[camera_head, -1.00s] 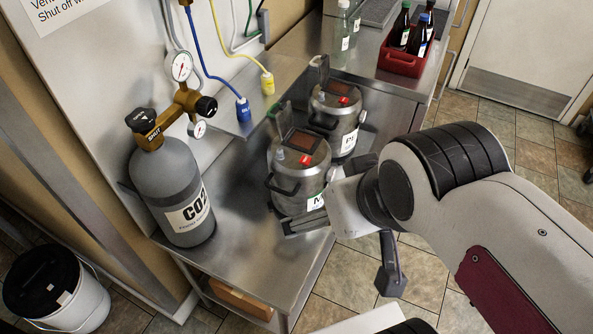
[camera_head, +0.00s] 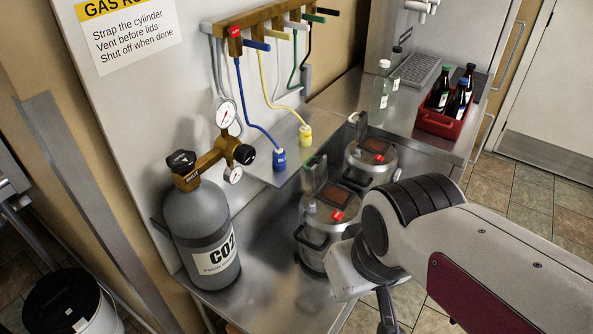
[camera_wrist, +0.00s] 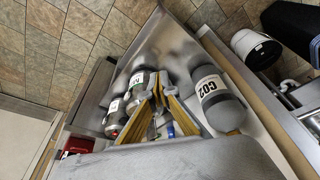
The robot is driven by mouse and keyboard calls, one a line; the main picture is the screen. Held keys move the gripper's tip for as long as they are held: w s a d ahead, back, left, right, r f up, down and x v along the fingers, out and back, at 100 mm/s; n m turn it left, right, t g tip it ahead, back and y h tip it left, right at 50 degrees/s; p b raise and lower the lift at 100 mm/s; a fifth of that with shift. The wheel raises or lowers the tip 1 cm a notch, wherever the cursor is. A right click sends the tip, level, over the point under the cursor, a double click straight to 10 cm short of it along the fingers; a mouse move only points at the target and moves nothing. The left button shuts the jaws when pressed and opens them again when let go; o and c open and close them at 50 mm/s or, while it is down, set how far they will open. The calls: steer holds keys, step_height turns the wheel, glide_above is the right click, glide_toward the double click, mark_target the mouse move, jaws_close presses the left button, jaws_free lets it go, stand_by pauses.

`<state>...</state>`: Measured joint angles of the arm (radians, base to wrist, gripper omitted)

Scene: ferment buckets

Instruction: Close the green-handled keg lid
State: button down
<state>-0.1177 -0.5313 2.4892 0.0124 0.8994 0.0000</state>
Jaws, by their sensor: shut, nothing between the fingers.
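The nearer steel keg (camera_head: 312,240) stands on the steel bench in the head view. Its lid (camera_head: 320,172), with a green-tipped handle (camera_head: 311,161), is raised, and the top opening (camera_head: 333,194) is uncovered. A red piece sits on the keg's top. My gripper (camera_wrist: 158,86) is shut and empty in the wrist view, with the kegs (camera_wrist: 137,78) at its left. In the head view my wrist is right of the nearer keg and covers part of it; the fingers are not visible there. Contact with the keg cannot be told.
A second keg (camera_head: 366,158), its lid also raised, stands behind. A grey CO2 cylinder (camera_head: 205,235) with brass valve and gauges stands left. A red crate (camera_head: 441,124) of bottles and a clear bottle (camera_head: 381,92) are behind. Blue and yellow hoses hang at the wall.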

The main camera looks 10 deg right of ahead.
steer(key=w+a+f+n+t, duration=0.2)
steer(key=w+a+f+n, duration=0.2)
steer(key=w+a+f, duration=0.6)
steer(key=w+a+f+n+t, duration=0.1)
steer(key=w+a+f+n, duration=0.2)
steer(key=w+a+f, duration=0.7)
steer(key=w+d+f+n+t+h, duration=0.25)
steer(key=w+d+n+t, duration=0.2)
steer(key=w+d, duration=0.5)
steer(key=w+d+r+n+t+h, duration=0.1)
steer(key=w+d+r+t+h, duration=0.1)
steer(key=r, duration=0.4)
steer(key=w+d+r+n+t+h, duration=0.2)
steer(key=r, duration=0.4)
steer(key=shift+w+r+t+h, duration=0.15)
steer(key=shift+r+t+h, duration=0.1)
steer(key=shift+t+h, duration=0.1)
steer(key=shift+n, duration=0.25)
steer(key=shift+w+d, duration=0.1)
